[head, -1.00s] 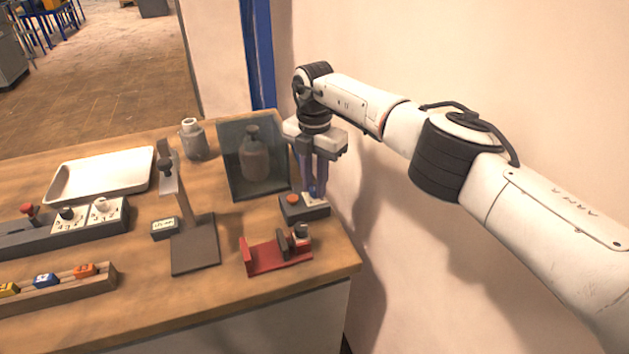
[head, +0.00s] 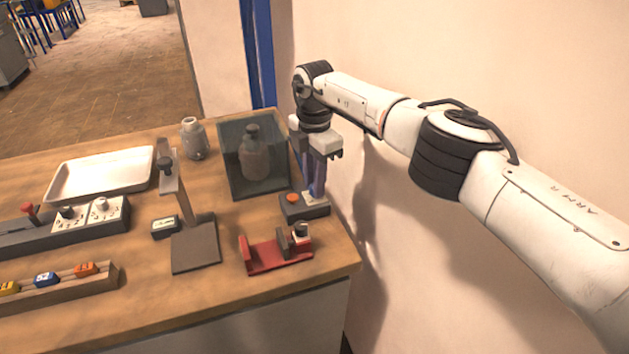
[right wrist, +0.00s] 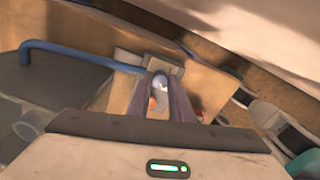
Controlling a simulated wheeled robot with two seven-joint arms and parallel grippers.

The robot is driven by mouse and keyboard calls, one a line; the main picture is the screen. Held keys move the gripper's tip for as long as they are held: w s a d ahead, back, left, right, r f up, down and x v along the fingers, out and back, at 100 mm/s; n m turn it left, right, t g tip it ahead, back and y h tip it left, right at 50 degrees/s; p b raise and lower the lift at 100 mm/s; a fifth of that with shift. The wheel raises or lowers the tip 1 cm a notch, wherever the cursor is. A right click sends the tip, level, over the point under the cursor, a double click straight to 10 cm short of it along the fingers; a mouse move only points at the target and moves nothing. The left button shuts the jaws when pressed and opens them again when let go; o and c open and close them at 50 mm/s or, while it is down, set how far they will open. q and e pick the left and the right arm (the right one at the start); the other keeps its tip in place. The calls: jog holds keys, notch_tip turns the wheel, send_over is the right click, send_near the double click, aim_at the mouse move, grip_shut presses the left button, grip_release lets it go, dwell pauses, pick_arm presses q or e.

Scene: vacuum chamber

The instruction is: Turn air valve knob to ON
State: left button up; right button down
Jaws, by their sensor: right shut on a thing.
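A small dark box (head: 303,213) with an orange button (head: 293,198) stands near the bench's back right corner, beside the wall. On its right half is a pale plate where the air valve knob sits, mostly hidden by my fingers in the head view. My right gripper (head: 316,191) points down onto this half, its fingers shut on the knob. In the right wrist view a small pale rounded top, seemingly the knob (right wrist: 160,83), shows between the two fingers. The knob's marking and pointer direction cannot be read. My left gripper is not in view.
A glass chamber (head: 232,170) with a grey bottle inside stands left of the box. A red holder (head: 262,259) lies in front, and a stand (head: 195,245) is further left. A white tray (head: 98,175) and control panel (head: 60,238) are at left. The wall is close on the right.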

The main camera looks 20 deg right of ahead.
jog(key=shift+r, duration=0.1)
jog(key=c, duration=1.9)
grip_release()
jog(key=shift+o, duration=0.2)
notch_tip(320, 180, up, 10)
jog(key=b, duration=0.1)
jog(key=shift+r, duration=0.15)
